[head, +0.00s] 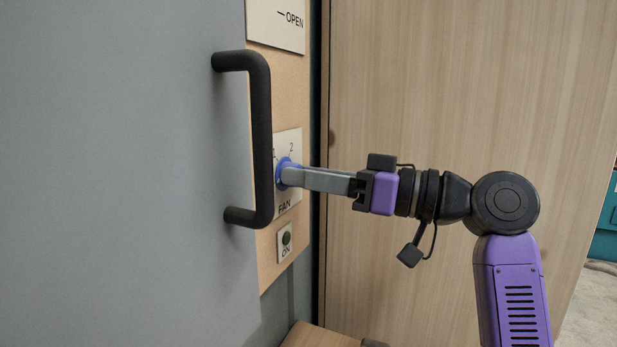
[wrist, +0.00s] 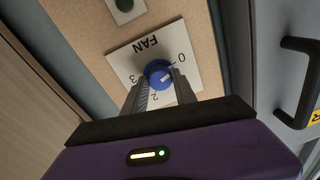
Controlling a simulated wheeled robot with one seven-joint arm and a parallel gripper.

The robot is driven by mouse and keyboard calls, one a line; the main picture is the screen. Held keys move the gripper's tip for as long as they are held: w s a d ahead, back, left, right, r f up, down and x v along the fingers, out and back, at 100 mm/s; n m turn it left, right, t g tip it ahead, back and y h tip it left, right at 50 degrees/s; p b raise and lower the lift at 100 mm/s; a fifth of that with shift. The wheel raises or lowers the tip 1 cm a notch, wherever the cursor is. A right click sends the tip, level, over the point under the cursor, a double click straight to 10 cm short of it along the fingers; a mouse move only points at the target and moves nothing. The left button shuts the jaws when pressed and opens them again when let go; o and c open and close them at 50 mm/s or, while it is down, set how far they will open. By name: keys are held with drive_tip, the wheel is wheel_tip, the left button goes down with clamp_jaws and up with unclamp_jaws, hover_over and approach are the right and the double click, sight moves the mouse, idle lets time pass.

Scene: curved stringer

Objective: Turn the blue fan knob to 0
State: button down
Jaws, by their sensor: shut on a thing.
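The blue fan knob (head: 281,167) sits on a white plate (head: 291,200) marked FAN. In the wrist view the blue knob (wrist: 158,71) shows between my two fingertips, with the plate (wrist: 120,62) seen turned over. The digits 0, 2 and 3 are readable around it there. My gripper (head: 287,177) reaches in from the right and is shut on the knob. In the wrist view its fingers (wrist: 161,82) stand on both sides of the knob and hide part of the plate.
A grey door with a black handle (head: 262,140) stands close left of the knob. Below the plate is a green ON button (head: 287,239). Above is a plate marked OPEN (head: 278,22). A wooden panel (head: 450,80) stands behind my arm.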

drive_tip(key=c, duration=1)
unclamp_jaws()
drive_tip(key=shift+f, duration=0.15)
drive_tip(key=v, duration=0.7)
drive_tip(key=shift+d, duration=0.35)
drive_tip(key=shift+s, duration=0.1)
